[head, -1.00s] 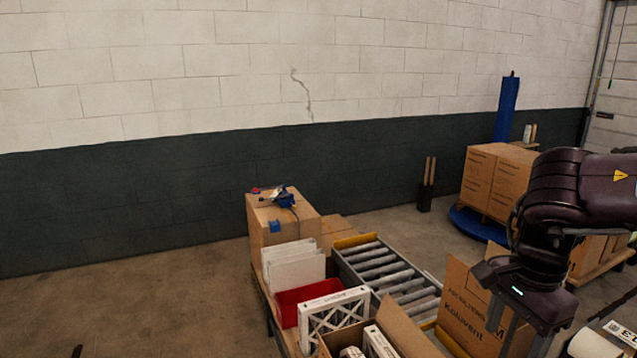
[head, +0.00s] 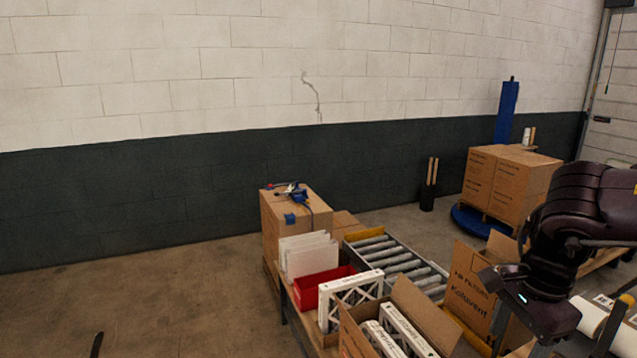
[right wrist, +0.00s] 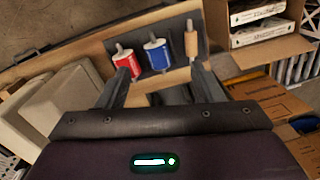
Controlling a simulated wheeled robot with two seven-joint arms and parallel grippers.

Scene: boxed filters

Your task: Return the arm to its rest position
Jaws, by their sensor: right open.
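My right gripper (head: 556,335) is at the lower right of the head view, pointing down, with its arm coming in from the right edge. In the right wrist view the gripper (right wrist: 160,70) has its two fingers apart, with nothing held between them. Beyond the fingertips lie a red roll (right wrist: 127,62), a blue roll (right wrist: 156,55) and a tan roll (right wrist: 191,42) on a board. A thin dark tip (head: 97,345) at the bottom left of the head view may be a finger of my left gripper; the rest of it is out of frame.
An open carton of filters (head: 402,325) and a printed carton (head: 468,290) stand left of the right gripper. A red bin (head: 315,288), white panels (head: 305,257) and a roller conveyor (head: 397,262) are behind. Stacked boxes (head: 500,180) stand farther back. The floor at left is clear.

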